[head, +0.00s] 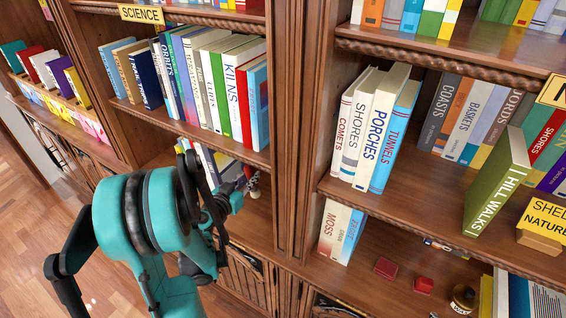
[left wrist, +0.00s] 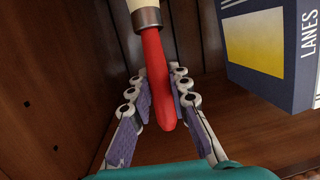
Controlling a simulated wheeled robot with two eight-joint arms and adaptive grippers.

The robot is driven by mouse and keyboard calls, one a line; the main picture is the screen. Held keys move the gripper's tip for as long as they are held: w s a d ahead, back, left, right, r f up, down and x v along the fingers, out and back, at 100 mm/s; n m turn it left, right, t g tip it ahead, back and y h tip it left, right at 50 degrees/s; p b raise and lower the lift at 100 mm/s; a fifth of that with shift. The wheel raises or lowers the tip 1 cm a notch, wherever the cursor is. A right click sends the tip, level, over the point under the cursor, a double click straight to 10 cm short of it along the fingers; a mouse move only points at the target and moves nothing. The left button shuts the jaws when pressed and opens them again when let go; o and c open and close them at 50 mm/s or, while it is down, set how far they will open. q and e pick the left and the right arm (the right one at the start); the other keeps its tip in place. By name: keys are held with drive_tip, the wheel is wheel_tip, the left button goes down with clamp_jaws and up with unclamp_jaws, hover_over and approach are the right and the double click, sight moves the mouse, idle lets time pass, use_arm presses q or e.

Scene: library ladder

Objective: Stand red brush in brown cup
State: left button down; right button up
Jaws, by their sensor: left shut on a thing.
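My left gripper (head: 242,187) is at the lower shelf of the left bookcase in the head view. In the left wrist view my left gripper (left wrist: 160,100) is shut on the red brush (left wrist: 155,75), with its purple finger pads on either side of the red handle. The brush has a metal collar and a pale head, cut off by the top edge of that view. In the head view only small parts of the brush (head: 248,172) show past the gripper. My right gripper is not in view.
A dark blue and yellow book (left wrist: 265,45) stands right of the brush in the left wrist view, with bare shelf (left wrist: 250,125) below it. A wooden upright (head: 292,120) divides the bookcases. Red boxes (head: 385,267) and a dark jar (head: 463,298) stand on the lower right shelf.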

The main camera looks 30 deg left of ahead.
use_arm(q)
drive_tip(key=shift+t, duration=0.5)
drive_tip(key=w+f+b, duration=0.1)
drive_tip(key=w, duration=0.5)
drive_tip(key=w+a+f+b, duration=0.1)
drive_tip(key=w+f, duration=0.1)
drive_tip(key=w, duration=0.4)
drive_tip(key=w+f+b, duration=0.1)
drive_tip(key=w+f, duration=0.1)
drive_tip(key=w, duration=0.5)
drive_tip(key=shift+a+b, duration=0.3)
drive_tip(key=shift+b, duration=0.05)
drive_tip(key=shift+w+a+f+g+b, duration=0.1)
drive_tip(key=shift+w+f+g+b, duration=0.45)
drive_tip(key=shift+w+g, duration=0.25)
drive_tip(key=shift+w+f+g+b, duration=0.3)
drive_tip(key=shift+w+f+g, duration=0.35)
drive_tip(key=shift+g, duration=0.25)
drive_tip(key=c, duration=1.9)
unclamp_jaws()
drive_tip(key=shift+f, duration=0.2)
drive_tip(key=o, duration=0.5)
drive_tip(key=shift+r, duration=0.1)
